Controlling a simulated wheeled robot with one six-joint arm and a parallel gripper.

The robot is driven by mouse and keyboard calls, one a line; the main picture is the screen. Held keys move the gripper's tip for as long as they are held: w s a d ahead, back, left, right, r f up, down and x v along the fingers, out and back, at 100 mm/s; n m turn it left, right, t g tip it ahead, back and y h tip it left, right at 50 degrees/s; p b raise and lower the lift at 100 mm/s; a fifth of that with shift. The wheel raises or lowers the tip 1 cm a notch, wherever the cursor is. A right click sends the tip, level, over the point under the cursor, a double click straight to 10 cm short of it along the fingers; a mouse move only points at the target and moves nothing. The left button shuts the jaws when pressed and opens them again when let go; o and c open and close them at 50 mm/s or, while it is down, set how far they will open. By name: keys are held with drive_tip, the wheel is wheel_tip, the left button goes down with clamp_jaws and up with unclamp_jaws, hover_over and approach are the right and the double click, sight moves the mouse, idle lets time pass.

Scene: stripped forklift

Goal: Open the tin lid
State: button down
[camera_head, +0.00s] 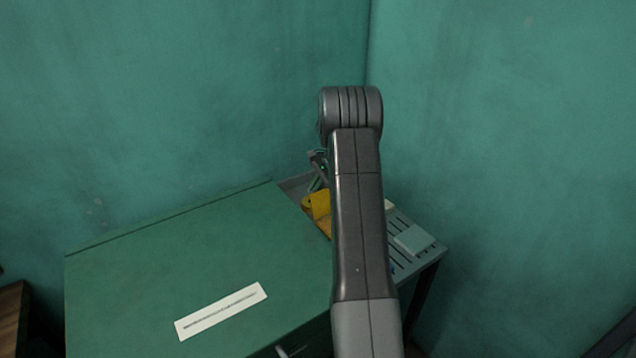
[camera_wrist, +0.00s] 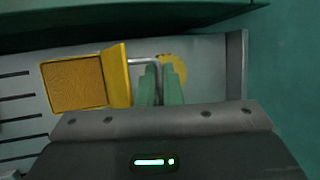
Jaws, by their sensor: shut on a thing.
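The yellow tin (camera_wrist: 75,84) stands on the grey slatted tray, with its brown-orange textured inside facing the wrist camera. Its yellow lid (camera_wrist: 119,76) stands raised along the tin's right edge, seen at a steep angle. A thin metal handle (camera_wrist: 143,61) loops out from the lid to the right. My gripper (camera_wrist: 160,75) has its two green fingers closed on this handle, beside the lid. In the head view the yellow tin (camera_head: 318,206) is partly hidden behind my arm, and my gripper is small just above it.
A yellow round patch with a toothed edge (camera_wrist: 174,67) lies behind my fingers. The tray (camera_wrist: 18,115) has a raised right wall. A green cabinet top (camera_head: 200,240) with a white label (camera_head: 221,311) is left of the tin. A pale green box (camera_head: 413,239) sits on the slats. Green walls close the corner.

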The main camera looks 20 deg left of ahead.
drive_tip(key=shift+w+a+f+g+h, duration=0.35)
drive_tip(key=shift+a+g+h, duration=0.1)
drive_tip(key=shift+h, duration=0.15)
drive_tip(key=c, duration=1.9)
unclamp_jaws()
drive_tip(key=b+v, duration=0.2)
drive_tip(key=v, duration=1.1)
drive_tip(key=shift+r, duration=0.4)
drive_tip(key=shift+f, duration=0.15)
drive_tip(key=p+x, duration=0.1)
drive_tip(key=x, duration=1)
drive_tip(key=shift+d+f+p, duration=0.1)
drive_tip(key=shift+p, duration=0.3)
drive_tip(key=shift+s+f, duration=0.1)
drive_tip(key=shift+f, duration=0.25)
